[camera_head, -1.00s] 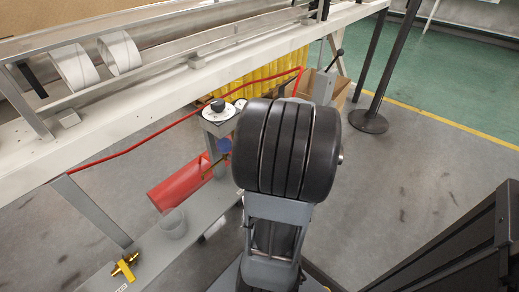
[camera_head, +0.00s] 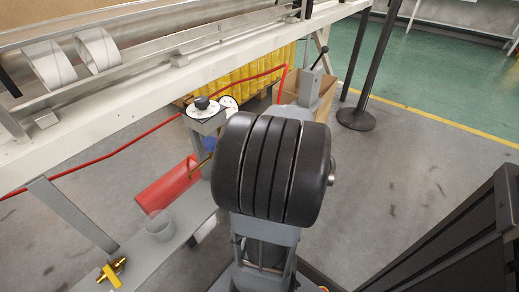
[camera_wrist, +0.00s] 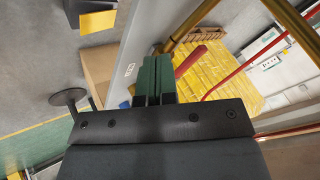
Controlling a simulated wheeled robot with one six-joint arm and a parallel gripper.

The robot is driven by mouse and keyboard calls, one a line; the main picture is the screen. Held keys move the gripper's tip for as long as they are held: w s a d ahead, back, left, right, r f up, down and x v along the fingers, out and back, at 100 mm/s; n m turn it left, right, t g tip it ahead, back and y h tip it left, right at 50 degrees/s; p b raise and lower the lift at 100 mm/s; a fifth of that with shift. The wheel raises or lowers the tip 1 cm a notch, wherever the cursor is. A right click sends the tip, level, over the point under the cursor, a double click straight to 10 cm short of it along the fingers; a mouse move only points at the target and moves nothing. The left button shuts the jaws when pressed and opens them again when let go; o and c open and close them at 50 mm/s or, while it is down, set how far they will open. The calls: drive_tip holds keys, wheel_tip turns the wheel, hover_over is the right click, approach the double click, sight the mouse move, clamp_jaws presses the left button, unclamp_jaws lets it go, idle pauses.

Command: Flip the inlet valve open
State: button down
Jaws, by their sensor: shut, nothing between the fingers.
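A brass valve with a yellow handle (camera_head: 112,272) sits at the lower left of the head view, on the grey beam; I cannot tell whether it is the inlet valve. A brass pipe (camera_wrist: 196,20) crosses the top of the wrist view, with a red bar (camera_wrist: 190,60) close by it. My gripper (camera_wrist: 154,64) shows in the wrist view with its green fingers together and nothing between them. It appears near the brass pipe, but I cannot tell whether they touch. In the head view my black arm joint hides the gripper.
A red cylinder (camera_head: 168,185) lies left of my arm, below a post with a black knob (camera_head: 202,103). A red hose (camera_head: 100,158) runs along the white frame (camera_head: 95,115). Yellow stacked material (camera_head: 235,78) lies behind. A black post base (camera_head: 356,119) stands right, with clear floor before it.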

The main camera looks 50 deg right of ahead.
drive_tip(key=s+a+r+p, duration=0.3)
drive_tip(key=s+r+p, duration=0.1)
drive_tip(key=r, duration=0.4)
drive_tip(key=shift+s+a, duration=0.35)
drive_tip(key=shift+s, duration=0.05)
drive_tip(key=shift+r, duration=0.1)
